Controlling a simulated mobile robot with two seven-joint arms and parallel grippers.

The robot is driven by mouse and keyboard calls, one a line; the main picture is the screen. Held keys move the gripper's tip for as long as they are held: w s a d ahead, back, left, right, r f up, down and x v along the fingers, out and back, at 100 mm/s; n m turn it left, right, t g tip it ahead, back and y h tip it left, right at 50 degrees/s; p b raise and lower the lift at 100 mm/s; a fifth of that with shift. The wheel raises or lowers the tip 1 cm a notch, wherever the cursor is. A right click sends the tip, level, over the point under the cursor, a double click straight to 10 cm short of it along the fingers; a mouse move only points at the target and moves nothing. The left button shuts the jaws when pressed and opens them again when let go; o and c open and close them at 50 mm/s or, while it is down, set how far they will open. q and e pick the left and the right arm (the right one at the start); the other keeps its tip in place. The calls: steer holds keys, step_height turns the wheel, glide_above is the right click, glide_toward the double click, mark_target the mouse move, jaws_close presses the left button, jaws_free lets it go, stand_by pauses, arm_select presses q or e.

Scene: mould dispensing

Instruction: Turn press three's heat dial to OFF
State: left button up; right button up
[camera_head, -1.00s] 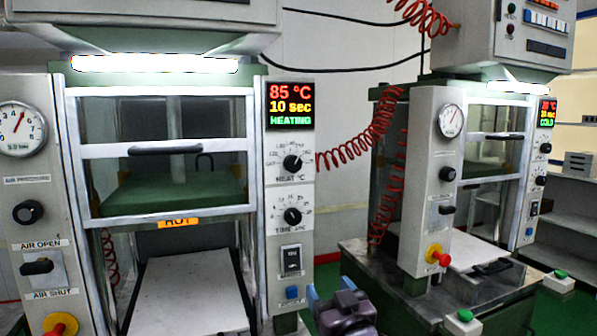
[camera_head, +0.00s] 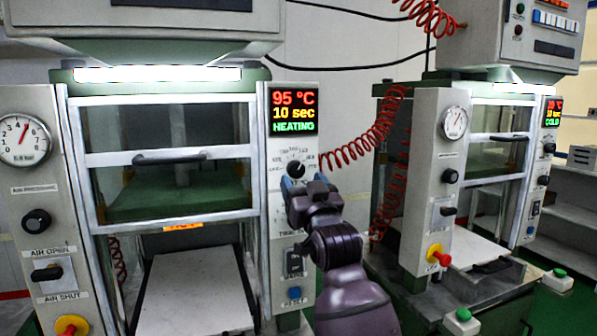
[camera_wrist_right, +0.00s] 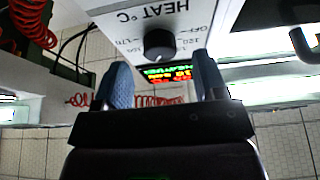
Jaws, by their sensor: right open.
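The near press's heat dial (camera_head: 296,169) is a round black knob on the white control panel, below a display (camera_head: 294,110) reading 95 °C, 10 sec, HEATING. No press number is legible. My right gripper (camera_head: 306,184) is just below and in front of this dial, covering the HEAT label. In the right wrist view, the heat dial (camera_wrist_right: 159,44) shows between and beyond the blue fingertips of my right gripper (camera_wrist_right: 163,72). The fingers are open and apart from the knob. The word OFF is printed on the dial's scale. My left gripper is out of view.
The time dial is hidden behind my right arm; a black switch (camera_head: 294,262) and blue button (camera_head: 295,293) are lower on the panel. A second press (camera_head: 433,190) with a COLD display stands right. A red coiled hose (camera_head: 365,140) hangs between the presses.

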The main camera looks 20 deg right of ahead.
mark_target(298, 173)
steer(key=shift+x, duration=1.65)
steer(key=shift+s, duration=0.1)
steer(key=shift+c, duration=0.4)
steer(key=c, duration=0.8)
steer(key=shift+c, duration=0.2)
